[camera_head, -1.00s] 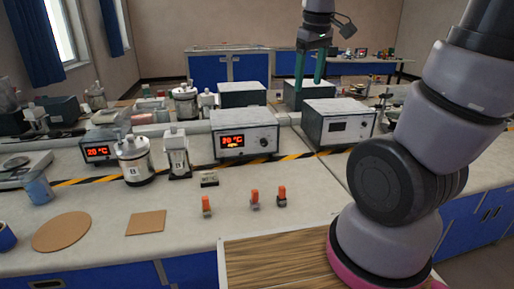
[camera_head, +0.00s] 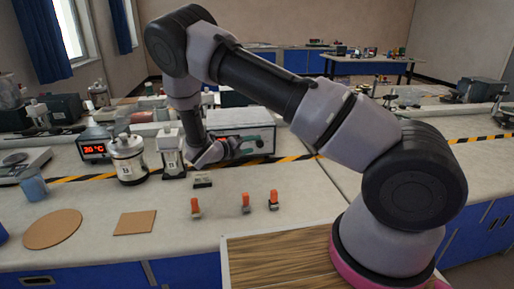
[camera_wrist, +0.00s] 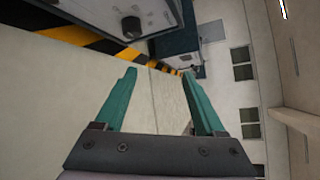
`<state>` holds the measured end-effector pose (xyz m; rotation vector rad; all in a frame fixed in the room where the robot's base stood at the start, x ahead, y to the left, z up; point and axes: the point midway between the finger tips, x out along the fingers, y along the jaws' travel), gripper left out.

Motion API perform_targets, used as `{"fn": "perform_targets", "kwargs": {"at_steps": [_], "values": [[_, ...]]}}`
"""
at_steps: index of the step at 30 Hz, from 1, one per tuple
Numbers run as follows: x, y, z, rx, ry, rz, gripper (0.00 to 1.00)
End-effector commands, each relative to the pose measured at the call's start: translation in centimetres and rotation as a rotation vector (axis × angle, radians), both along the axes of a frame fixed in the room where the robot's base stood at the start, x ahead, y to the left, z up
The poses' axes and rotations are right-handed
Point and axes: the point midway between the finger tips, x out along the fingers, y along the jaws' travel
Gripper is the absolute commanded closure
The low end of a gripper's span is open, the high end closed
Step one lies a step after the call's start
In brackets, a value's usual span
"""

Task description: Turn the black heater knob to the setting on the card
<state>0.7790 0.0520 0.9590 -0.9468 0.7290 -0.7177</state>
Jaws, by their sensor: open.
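The heater (camera_head: 222,117) is a grey-white box on the bench; my gripper and arm cover much of its front in the head view. The black knob (camera_wrist: 131,27) shows in the wrist view on the box's pale panel, up and left of my fingertips and apart from them. My gripper (camera_wrist: 158,73) is open and empty, its two green fingers spread over bare bench. In the head view my gripper (camera_head: 246,142) is in front of the heater. A small card (camera_head: 202,180) stands on the bench before the heater; its writing is too small to read.
Three orange-topped items (camera_head: 245,202) stand near the bench front. Metal vessels (camera_head: 128,160) and a red-lit display box (camera_head: 93,149) are at the left. Black-yellow tape (camera_wrist: 90,38) runs past the heater. A cork disc (camera_head: 53,229) and square (camera_head: 135,223) lie front left.

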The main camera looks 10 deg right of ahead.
Motion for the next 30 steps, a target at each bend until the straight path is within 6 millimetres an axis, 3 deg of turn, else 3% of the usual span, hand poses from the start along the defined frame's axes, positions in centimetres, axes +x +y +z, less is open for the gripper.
{"fn": "perform_targets", "kwargs": {"at_steps": [3, 10, 24, 30], "values": [[0.6, 2.1, -2.8, -0.165, 0.084, 0.136, 0.28], [1.3, 3.4, -4.6, -0.288, 0.144, 0.232, 0.28], [6.9, -2.3, -5.4, -0.286, 0.145, 0.229, 0.28], [8.3, -3.6, -5.6, -0.285, 0.144, 0.23, 0.28]]}}
